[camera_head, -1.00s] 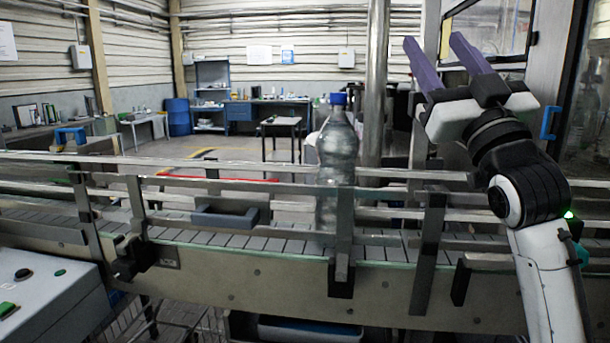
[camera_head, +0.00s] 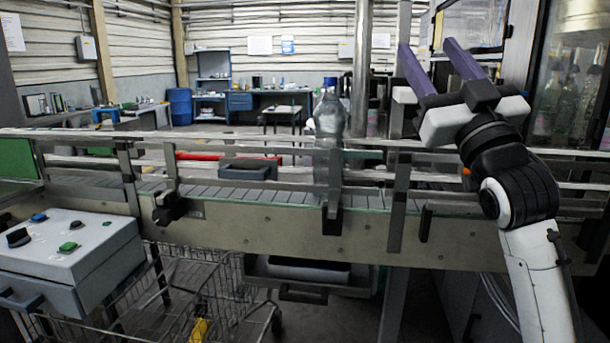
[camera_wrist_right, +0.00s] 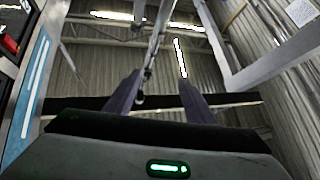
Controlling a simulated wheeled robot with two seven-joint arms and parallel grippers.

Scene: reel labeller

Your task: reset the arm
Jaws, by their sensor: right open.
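My right gripper (camera_head: 432,66) is raised at the right of the head view, its two purple fingers apart and pointing up. Nothing is between them. In the right wrist view the open fingers (camera_wrist_right: 155,95) point toward the ceiling and roof beams. My right arm (camera_head: 515,195) comes up from the lower right, in front of the conveyor. My left gripper is in neither view.
A conveyor (camera_head: 265,225) with metal rails crosses the view. A clear plastic bottle (camera_head: 328,125) stands upright on it, partly behind a post. A grey control box (camera_head: 75,250) with buttons is at lower left, beside a wire cart (camera_head: 205,290). A glazed cabinet (camera_head: 575,95) stands close right of the gripper.

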